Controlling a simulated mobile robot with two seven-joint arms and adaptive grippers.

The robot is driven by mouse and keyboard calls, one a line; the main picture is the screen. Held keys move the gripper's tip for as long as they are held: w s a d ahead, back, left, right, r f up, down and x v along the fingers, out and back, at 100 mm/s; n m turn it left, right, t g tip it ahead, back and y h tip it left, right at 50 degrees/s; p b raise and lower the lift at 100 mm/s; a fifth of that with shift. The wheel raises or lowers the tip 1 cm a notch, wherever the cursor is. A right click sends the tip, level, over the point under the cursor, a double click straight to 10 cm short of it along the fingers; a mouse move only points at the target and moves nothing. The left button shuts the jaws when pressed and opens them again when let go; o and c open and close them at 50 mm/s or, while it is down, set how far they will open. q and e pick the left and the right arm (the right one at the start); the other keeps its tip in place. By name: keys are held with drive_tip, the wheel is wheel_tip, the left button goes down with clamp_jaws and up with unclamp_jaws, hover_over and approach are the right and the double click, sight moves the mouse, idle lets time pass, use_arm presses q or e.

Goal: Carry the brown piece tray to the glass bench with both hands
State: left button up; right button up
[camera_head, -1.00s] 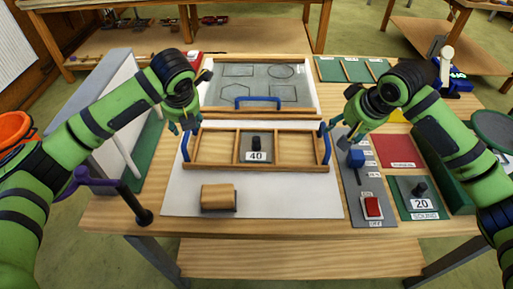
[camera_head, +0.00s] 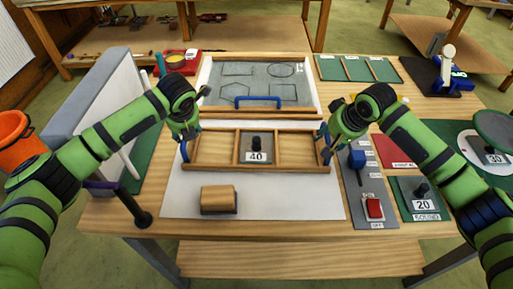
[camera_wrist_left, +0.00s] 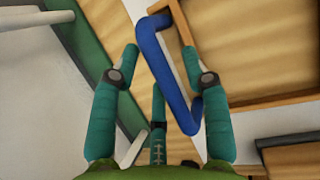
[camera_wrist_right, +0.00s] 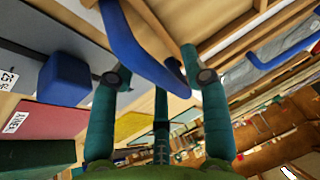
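The brown piece tray (camera_head: 205,165) lies on the white sheet on the table. It is a wooden frame with three compartments and a blue handle at each end. A dark knobbed weight (camera_head: 256,146) marked 40 sits in the middle compartment. My left gripper (camera_head: 187,136) is at the left handle, which shows between its spread fingers in the left wrist view (camera_wrist_left: 172,75). My right gripper (camera_head: 327,135) is at the right handle, which shows between its spread fingers in the right wrist view (camera_wrist_right: 140,48). Both grippers look open; I cannot tell whether the fingers touch the handles.
A wooden block (camera_head: 218,197) lies in front of the tray. A grey pattern board (camera_head: 258,82) with a blue handle is behind it. To the right are a grey strip with a red switch (camera_head: 374,208) and a weight marked 20 (camera_head: 422,193). Other benches stand behind.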

use_arm(q)
clamp_jaws()
use_arm(e)
clamp_jaws()
